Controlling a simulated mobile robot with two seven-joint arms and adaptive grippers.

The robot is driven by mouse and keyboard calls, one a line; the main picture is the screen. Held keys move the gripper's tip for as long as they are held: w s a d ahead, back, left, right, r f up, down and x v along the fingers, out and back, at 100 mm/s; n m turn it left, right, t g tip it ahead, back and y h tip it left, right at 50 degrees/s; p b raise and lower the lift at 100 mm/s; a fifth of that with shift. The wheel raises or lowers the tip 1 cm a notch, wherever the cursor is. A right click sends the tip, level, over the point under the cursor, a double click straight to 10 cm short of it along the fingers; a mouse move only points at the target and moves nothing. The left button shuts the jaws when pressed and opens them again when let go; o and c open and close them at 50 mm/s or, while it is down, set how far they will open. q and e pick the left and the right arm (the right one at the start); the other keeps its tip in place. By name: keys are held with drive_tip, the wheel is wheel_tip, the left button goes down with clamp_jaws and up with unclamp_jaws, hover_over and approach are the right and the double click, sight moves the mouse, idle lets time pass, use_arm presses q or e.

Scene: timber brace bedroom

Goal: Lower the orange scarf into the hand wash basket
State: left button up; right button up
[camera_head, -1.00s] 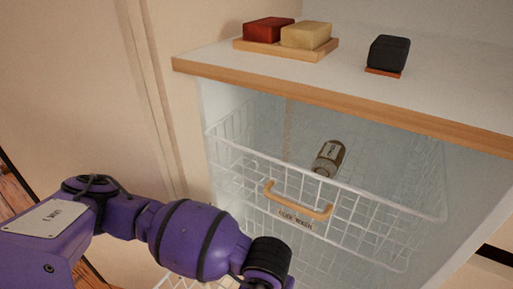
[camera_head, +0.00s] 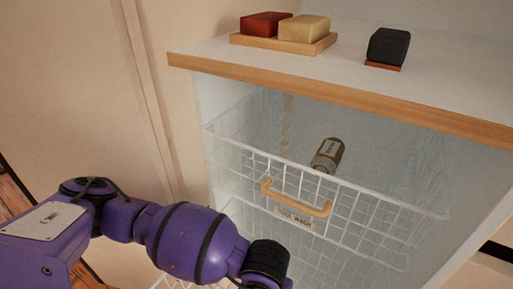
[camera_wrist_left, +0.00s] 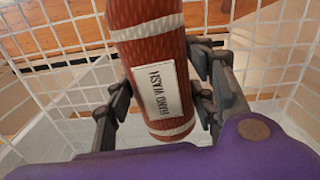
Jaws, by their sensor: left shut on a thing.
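The scarf (camera_wrist_left: 150,58) is a rolled, rust-orange bundle with white bands and a white tag reading "HAND WASH". My left gripper (camera_wrist_left: 160,84) is shut on it, with dark fingers on both sides. White wire basket walls (camera_wrist_left: 36,75) surround the roll in the left wrist view. I cannot tell whether the roll touches the basket floor. In the head view the left gripper and scarf are out of sight below the frame. A bit of a low white wire basket (camera_head: 178,284) shows at the bottom edge there. My right gripper is in neither view.
An upper wire basket (camera_head: 345,215) with a wooden handle (camera_head: 296,199) and a small label sits in the white cabinet. A brownish tagged roll (camera_head: 328,155) lies in it. Red and cream blocks on a wooden tray (camera_head: 283,46) and a black block (camera_head: 388,46) stand on top.

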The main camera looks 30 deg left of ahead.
use_arm(q)
drive_tip(key=shift+w, duration=0.1)
drive_tip(key=o, duration=1.3)
drive_tip(key=shift+r, duration=0.1)
